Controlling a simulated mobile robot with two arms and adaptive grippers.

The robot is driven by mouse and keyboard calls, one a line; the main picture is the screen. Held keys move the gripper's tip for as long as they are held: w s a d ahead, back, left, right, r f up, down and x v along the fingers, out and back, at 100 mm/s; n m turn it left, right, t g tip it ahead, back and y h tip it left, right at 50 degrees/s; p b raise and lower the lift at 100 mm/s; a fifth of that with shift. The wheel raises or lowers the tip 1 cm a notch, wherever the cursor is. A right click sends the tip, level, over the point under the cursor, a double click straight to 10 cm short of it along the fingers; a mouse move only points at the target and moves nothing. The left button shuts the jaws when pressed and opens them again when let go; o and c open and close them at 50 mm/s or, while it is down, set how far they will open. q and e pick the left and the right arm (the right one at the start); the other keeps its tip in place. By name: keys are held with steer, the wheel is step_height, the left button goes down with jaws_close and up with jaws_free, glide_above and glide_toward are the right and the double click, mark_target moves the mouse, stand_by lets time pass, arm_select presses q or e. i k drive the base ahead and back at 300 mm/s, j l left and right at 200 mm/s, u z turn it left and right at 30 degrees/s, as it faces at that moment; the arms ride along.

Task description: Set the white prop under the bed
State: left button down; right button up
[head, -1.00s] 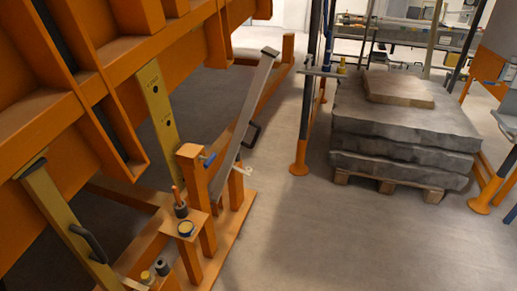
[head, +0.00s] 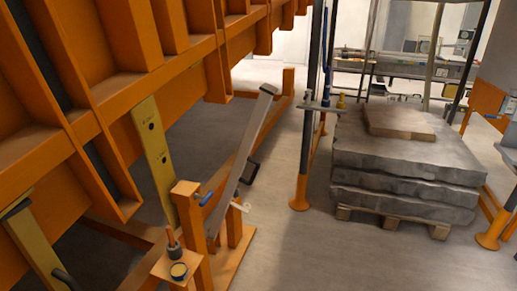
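The bed (head: 95,115) is a large orange ribbed frame, tilted, filling the upper left of the head view. A pale grey-white bar (head: 243,155) with a dark end and a black handle leans at a slant beside an orange post; it is probably the white prop. Its lower end is partly hidden behind the post. A yellow prop (head: 153,150) with dark holes stands under the bed's edge, and another yellow prop (head: 35,240) with a black handle is at lower left, cut off by the frame. Neither of my grippers is in view.
Stacked grey slabs (head: 405,180) sit on a pallet (head: 395,220) at right. An orange-footed pole (head: 300,190) stands between. The floor (head: 340,260) at front centre is clear.

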mark_target(265, 98)
steer(key=i+l, duration=0.25)
steer(key=i, duration=0.2)
steer(key=i+l, duration=0.2)
steer(key=i, duration=0.3)
steer(key=i+l, duration=0.25)
steer(key=i, duration=0.2)
steer(key=i+l, duration=0.2)
steer(key=i, duration=0.25)
